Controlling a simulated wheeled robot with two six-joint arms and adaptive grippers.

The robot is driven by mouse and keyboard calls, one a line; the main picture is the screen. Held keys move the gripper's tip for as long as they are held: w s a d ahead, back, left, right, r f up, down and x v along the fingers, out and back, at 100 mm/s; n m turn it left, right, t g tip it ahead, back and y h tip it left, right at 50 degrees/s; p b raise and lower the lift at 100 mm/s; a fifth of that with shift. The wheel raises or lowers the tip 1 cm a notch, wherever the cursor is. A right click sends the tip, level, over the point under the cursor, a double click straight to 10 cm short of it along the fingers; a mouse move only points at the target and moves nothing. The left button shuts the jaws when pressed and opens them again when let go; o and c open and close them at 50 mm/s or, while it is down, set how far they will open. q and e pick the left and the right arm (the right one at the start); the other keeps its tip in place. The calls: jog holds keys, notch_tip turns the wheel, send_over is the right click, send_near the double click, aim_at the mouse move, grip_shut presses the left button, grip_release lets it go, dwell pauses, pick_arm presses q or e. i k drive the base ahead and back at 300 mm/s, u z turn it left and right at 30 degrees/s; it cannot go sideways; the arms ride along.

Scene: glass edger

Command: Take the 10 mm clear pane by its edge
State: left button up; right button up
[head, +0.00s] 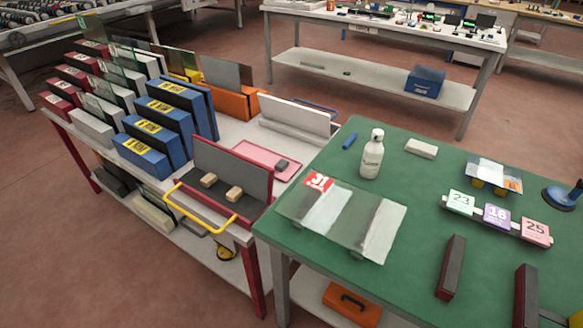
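Neither of my grippers is in view. A clear pane (340,222) with a red label lies flat on the green table (405,285), over pale strips. Other clear panes (102,112) stand on edge in the rack cart at left, between red, white and blue slotted blocks. The blue blocks (142,151) carry yellow labels too small to read surely. A grey tinted pane (227,72) stands by an orange block (236,104). I cannot tell by sight which pane is the 10 mm clear one.
The cart has a yellow handle (200,216). Red floor shows at lower left.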

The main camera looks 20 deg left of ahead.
aim_at(125, 56)
jog(key=u, duration=0.35)
jog(key=k, duration=0.5)
jog(key=u, duration=0.95)
jog(key=k, duration=0.8)
jog(key=u, duration=1.55)
jog(key=i, duration=2.1)
jog(key=z, duration=1.2)
jog(key=i, duration=0.65)
jog(key=z, duration=0.7)
